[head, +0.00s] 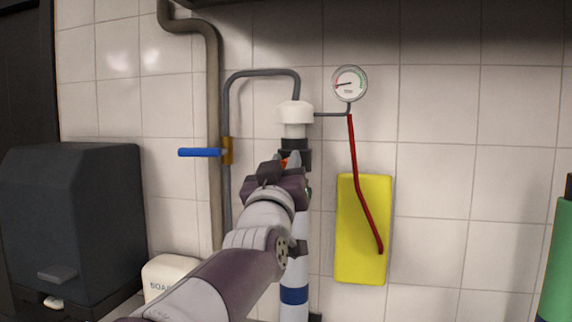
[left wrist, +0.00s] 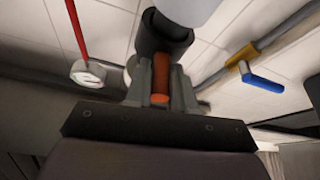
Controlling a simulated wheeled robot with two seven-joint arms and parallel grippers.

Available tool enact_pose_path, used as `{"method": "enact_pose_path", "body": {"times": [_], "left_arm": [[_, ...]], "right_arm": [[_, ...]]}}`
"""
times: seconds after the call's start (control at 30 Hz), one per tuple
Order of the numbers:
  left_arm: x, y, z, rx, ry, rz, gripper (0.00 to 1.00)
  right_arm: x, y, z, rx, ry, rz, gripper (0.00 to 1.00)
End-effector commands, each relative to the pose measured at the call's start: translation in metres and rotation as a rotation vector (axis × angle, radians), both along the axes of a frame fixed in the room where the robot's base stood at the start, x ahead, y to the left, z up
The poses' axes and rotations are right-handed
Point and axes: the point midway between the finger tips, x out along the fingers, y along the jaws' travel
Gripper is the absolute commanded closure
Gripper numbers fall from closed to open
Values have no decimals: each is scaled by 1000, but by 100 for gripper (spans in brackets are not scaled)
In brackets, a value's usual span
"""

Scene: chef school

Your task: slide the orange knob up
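In the head view only a sliver of orange (head: 284,162) shows; the gripper hides the rest. My left gripper (head: 289,163) reaches it from below and in front. In the left wrist view its two grey fingers (left wrist: 161,82) stand close on either side of the knob and look shut on it. My right gripper is not in view.
A blue-handled valve (head: 199,152) sits on a pipe to the left. A dark machine (head: 75,220) is far left, a green object (head: 557,262) far right.

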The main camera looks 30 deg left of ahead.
Motion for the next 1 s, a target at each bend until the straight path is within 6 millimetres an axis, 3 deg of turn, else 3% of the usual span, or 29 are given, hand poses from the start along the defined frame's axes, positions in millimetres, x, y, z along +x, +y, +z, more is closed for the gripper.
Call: {"method": "enact_pose_path", "body": {"times": [0.27,0.53,0.8,0.83,0.9,1.0], "left_arm": [[0,-1,7,1,1,-2,100],[0,-1,51,1,-1,-3,100],[-1,-1,52,3,-5,-3,100],[-1,-1,52,3,-5,-3,76],[-1,-1,52,3,-6,-2,54],[-1,-1,51,2,-3,-2,54]], "right_arm": [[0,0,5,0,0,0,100],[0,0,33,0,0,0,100],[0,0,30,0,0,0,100],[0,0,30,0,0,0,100],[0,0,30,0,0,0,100],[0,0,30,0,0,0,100]]}}
